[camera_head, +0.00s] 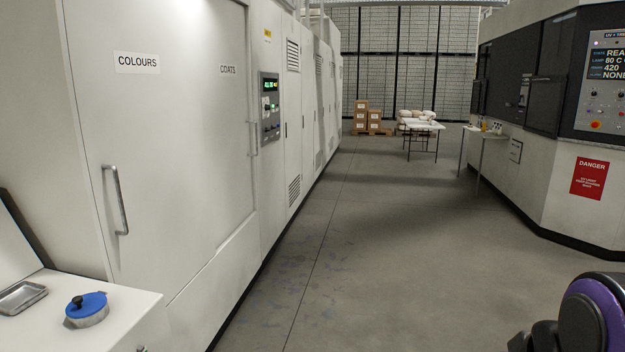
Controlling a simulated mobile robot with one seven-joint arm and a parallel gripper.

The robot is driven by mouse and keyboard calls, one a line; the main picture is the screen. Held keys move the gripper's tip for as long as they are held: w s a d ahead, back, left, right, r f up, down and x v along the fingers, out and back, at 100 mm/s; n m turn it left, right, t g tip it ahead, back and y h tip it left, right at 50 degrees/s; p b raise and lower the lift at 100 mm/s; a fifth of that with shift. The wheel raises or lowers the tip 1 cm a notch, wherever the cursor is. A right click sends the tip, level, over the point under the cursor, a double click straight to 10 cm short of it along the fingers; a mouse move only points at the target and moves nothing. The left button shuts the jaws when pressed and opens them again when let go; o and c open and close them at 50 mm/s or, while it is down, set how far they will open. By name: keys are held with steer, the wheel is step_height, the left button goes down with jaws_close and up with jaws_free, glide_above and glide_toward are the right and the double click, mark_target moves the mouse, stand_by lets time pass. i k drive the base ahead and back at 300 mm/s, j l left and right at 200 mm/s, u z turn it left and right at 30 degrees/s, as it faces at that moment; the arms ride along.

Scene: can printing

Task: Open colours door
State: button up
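The colours door (155,130) is a white panel on the left, with a sign reading COLOURS (136,62). It looks shut, flush with the machine front. Its vertical grey bar handle (120,200) is near the left edge of the panel, and nothing touches it. A purple and black part of my arm shows in the bottom right corner, far across the aisle from the handle. I cannot make out my gripper's fingers in this view.
A white counter (110,330) at bottom left holds a blue-lidded pot (87,309) and a metal tray (21,297). The COATS door handle (253,138) is farther along. The aisle floor (370,250) is clear. A machine with a DANGER sign (589,178) stands right.

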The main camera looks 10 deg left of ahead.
mark_target(134, 64)
steer(key=i+u, duration=0.2)
steer(key=i, duration=0.35)
steer(key=i+l+u, duration=0.25)
steer(key=i, duration=0.3)
steer(key=i+u, duration=0.2)
steer(key=u, duration=0.15)
steer(key=i+u, duration=0.2)
steer(key=u, duration=0.15)
steer(key=i+l+u, duration=0.15)
steer(key=u, duration=0.25)
steer(key=i+l+u, duration=0.1)
steer(key=u, duration=0.25)
steer(key=i+l+u, duration=0.15)
steer(key=u, duration=0.2)
steer(key=i+l+u, duration=0.2)
steer(key=u, duration=0.15)
